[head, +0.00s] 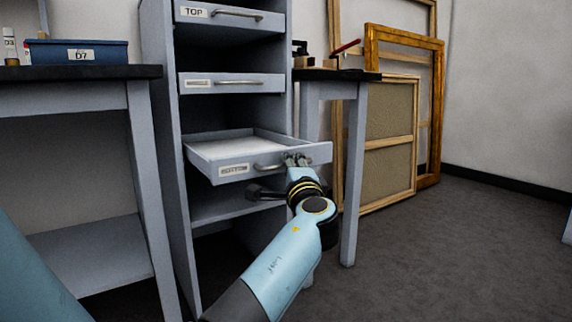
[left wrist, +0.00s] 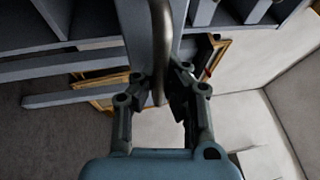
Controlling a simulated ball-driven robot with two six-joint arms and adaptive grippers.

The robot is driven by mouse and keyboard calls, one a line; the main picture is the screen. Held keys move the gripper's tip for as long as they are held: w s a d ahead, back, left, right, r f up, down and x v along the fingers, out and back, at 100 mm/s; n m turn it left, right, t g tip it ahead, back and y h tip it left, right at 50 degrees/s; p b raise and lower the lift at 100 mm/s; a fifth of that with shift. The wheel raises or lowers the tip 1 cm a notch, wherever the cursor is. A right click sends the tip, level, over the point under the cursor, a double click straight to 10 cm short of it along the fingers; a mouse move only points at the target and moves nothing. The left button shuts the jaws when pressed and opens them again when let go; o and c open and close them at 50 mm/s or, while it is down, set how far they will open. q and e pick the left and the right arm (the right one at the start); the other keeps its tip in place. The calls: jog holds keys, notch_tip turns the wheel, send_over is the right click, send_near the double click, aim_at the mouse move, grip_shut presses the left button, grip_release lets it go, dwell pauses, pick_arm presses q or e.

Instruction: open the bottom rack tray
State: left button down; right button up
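The bottom rack tray (head: 202,157), grey with a pale inside and a label on its front, stands pulled out of the grey rack (head: 163,130) in the head view. Its curved metal handle (head: 265,167) is on the front. My left gripper (head: 297,160) is at the right part of this handle. In the left wrist view the handle bar (left wrist: 160,45) runs between the two fingers of my left gripper (left wrist: 163,88), which look closed on it. The far end of the handle is hidden by the gripper. My right gripper is out of view.
The top tray (head: 230,14) and middle tray (head: 228,83) sit above in the rack. A bench with a blue bin (head: 78,51) stands at the left. A small table (head: 352,90) and leaning frames (head: 392,130) are right of the rack. The floor (head: 460,240) at right is clear.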

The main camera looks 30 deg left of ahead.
pick_arm(q)
jog(key=shift+s+d+f, duration=0.2)
jog(key=shift+s+d, duration=0.15)
jog(key=shift+d, duration=0.3)
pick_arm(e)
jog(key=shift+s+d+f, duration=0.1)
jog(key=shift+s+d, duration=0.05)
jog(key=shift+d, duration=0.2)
pick_arm(q)
jog(key=c, duration=1.4)
grip_release()
jog(key=shift+r, duration=0.1)
